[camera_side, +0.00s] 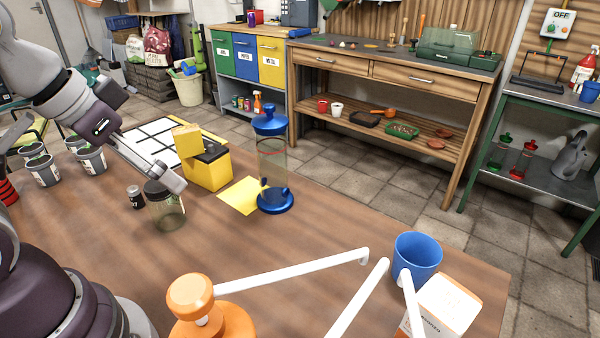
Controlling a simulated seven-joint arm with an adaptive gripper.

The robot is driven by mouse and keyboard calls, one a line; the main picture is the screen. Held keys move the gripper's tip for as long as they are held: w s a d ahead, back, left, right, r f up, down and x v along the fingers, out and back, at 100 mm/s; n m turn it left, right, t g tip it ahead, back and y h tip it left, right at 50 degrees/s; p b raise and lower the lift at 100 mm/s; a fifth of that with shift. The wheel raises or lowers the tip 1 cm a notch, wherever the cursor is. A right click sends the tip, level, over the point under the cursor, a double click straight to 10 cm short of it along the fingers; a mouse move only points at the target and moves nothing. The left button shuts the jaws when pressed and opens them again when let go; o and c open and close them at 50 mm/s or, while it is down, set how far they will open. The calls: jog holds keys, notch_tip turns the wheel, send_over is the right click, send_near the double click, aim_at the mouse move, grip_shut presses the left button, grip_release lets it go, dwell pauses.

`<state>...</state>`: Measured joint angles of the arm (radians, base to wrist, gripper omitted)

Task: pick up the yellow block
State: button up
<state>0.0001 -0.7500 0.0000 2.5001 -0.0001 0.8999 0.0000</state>
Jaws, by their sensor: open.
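A small yellow block (187,140) shows at the upper left of a larger yellow box (208,173) with a black top. I cannot tell whether the block rests on the box or stands behind it. My gripper (172,178) reaches in from the left, in front of and to the left of the box. It is open and I see nothing held in it. Its fingers show just above a glass jar (168,211) and partly overlap its top in the picture. The far finger is hard to make out.
A blue-capped clear cylinder (272,155) stands right of the box, by a yellow sheet (241,195). A small black jar (135,197) and grey pots (91,160) are left. White rods (290,270), an orange knob (190,296) and a blue cup (417,257) are in front.

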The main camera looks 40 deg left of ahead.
jog(key=m+g+y, duration=0.3)
jog(key=m+y, duration=0.2)
jog(key=m, duration=1.7)
send_near(187, 138)
jog(key=a+f, duration=0.1)
jog(key=a, duration=0.1)
jog(key=shift+m+y, duration=0.3)
jog(key=x, duration=0.7)
jog(key=w+x, duration=0.1)
jog(key=x, duration=0.3)
jog(key=shift+w+d, duration=0.1)
jog(key=shift+r, duration=0.1)
jog(key=shift+c, duration=0.2)
jog(key=c, duration=1.2)
